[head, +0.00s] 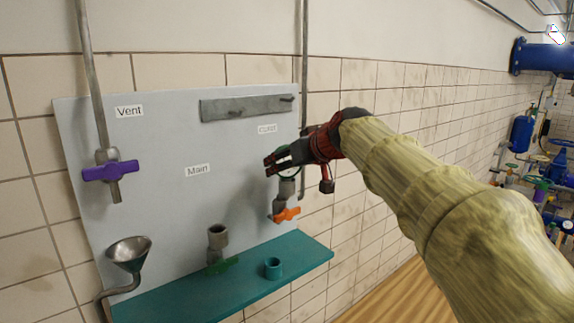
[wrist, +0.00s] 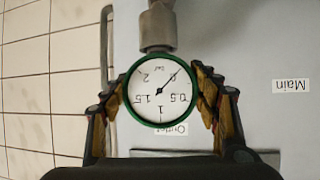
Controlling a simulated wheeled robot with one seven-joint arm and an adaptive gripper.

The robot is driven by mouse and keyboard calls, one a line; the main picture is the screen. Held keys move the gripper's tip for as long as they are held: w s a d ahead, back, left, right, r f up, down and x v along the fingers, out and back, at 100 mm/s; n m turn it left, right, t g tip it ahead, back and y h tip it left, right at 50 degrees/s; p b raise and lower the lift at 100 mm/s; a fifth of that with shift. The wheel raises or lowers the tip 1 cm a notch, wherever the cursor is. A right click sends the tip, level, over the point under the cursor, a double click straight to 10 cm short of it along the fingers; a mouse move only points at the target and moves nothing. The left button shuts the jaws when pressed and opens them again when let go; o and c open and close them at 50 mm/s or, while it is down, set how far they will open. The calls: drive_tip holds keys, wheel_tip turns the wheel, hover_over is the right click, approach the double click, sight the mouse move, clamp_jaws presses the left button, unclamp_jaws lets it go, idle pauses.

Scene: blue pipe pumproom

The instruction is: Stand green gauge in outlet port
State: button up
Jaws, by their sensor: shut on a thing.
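My gripper (head: 277,162) is shut on the green gauge, in front of the board at the outlet pipe. In the wrist view the green-rimmed gauge (wrist: 160,91) has a white dial and sits between the two fingers (wrist: 162,95), its face toward the camera and upside down in that picture. Its short stem meets the grey outlet port (wrist: 158,28); I cannot tell how deep it sits. In the head view the gauge (head: 290,150) is mostly hidden by my gripper. The outlet port (head: 287,187) is directly below it, above an orange valve handle (head: 286,214).
A funnel (head: 129,252) and a purple vent valve (head: 110,171) are further left. A grey hook rail (head: 246,107) is above.

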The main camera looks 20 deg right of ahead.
drive_tip(key=o, duration=1.3)
drive_tip(key=shift+o, duration=0.5)
drive_tip(key=v, duration=1.2)
drive_tip(key=shift+f, duration=0.1)
